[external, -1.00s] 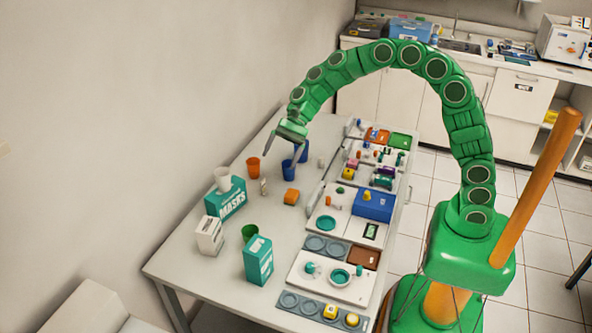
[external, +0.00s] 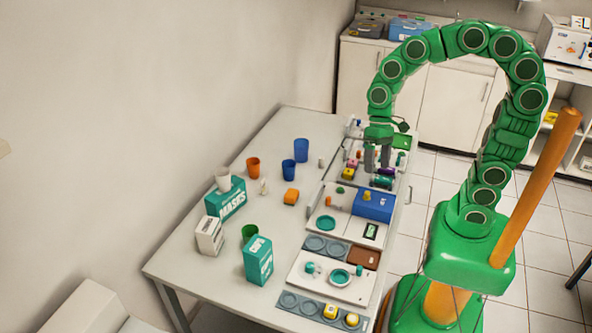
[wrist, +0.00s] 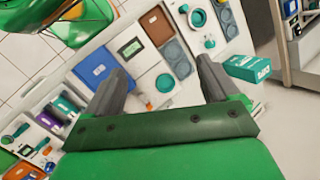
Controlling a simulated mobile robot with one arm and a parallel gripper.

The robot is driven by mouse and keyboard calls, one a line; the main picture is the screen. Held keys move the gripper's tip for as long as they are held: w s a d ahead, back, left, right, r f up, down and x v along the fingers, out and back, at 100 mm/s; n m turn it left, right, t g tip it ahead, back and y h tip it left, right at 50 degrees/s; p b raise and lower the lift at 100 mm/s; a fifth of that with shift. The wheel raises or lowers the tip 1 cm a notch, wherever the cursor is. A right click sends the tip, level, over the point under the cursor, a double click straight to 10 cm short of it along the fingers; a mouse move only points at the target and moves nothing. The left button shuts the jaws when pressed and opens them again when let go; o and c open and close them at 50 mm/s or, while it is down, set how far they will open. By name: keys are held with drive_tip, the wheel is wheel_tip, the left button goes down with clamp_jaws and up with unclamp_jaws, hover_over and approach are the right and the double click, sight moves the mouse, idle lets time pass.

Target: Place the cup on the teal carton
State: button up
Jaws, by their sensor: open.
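A white cup (external: 223,180) is upright on the teal MASKS carton (external: 232,203) at the left of the table. Another teal carton (external: 258,262) stands upright nearer the front; a teal box (wrist: 248,67) shows in the wrist view. An orange cup (external: 253,168), two blue cups (external: 301,150) (external: 288,170) and a green cup (external: 249,232) stand on the bare tabletop. My gripper (external: 378,160) points down over the trays at the table's right side, away from all the cups. In the wrist view its fingers (wrist: 162,68) are apart with nothing between them.
A white box (external: 210,235) stands in front of the MASKS carton. Trays with small items and a blue box (external: 373,205) line the right edge. The wall bounds the left; the far-left tabletop is clear.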

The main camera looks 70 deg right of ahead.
drive_tip(key=s+d+f+n+h, duration=0.1)
drive_tip(key=s+d+n+h, duration=0.1)
drive_tip(key=s+d, duration=0.3)
drive_tip(key=s+d+f+n+h, duration=0.1)
drive_tip(key=s+d, duration=0.5)
drive_tip(key=s, duration=0.6)
drive_tip(key=shift+f+n+h, duration=0.15)
drive_tip(key=shift+n+h, duration=0.55)
drive_tip(key=shift+h, duration=0.2)
